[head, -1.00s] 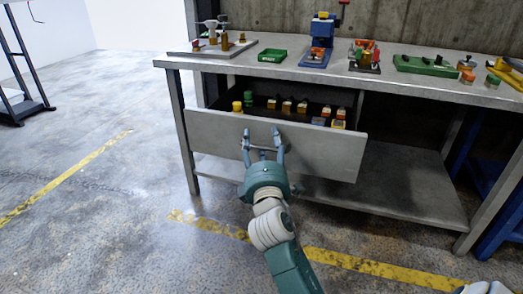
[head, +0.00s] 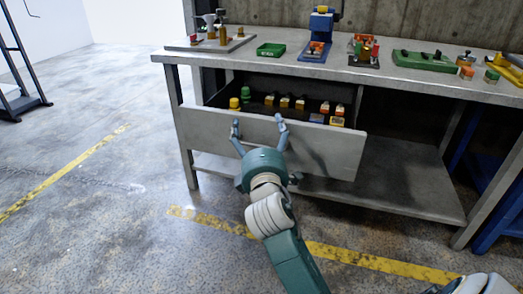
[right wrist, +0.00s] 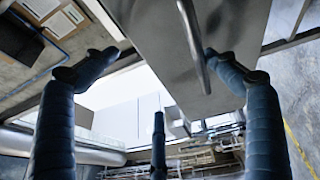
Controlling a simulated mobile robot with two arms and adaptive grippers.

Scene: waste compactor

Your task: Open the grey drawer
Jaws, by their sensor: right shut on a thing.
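The grey drawer (head: 330,150) under the workbench is pulled out, and its inside shows above the front panel. Its front also shows in the right wrist view (right wrist: 240,30), with a metal bar handle (right wrist: 193,45) on it. My right gripper (head: 258,126) is at the drawer front, left of its middle. The contact itself is hard to see, and the handle is not clear in the head view. My left gripper is out of view.
Several small yellow, green and orange items (head: 284,102) stand in the drawer. The workbench top (head: 225,58) bears a green tray (head: 270,50), a blue device (head: 318,35) and other parts. A lower shelf (head: 410,185) lies under it.

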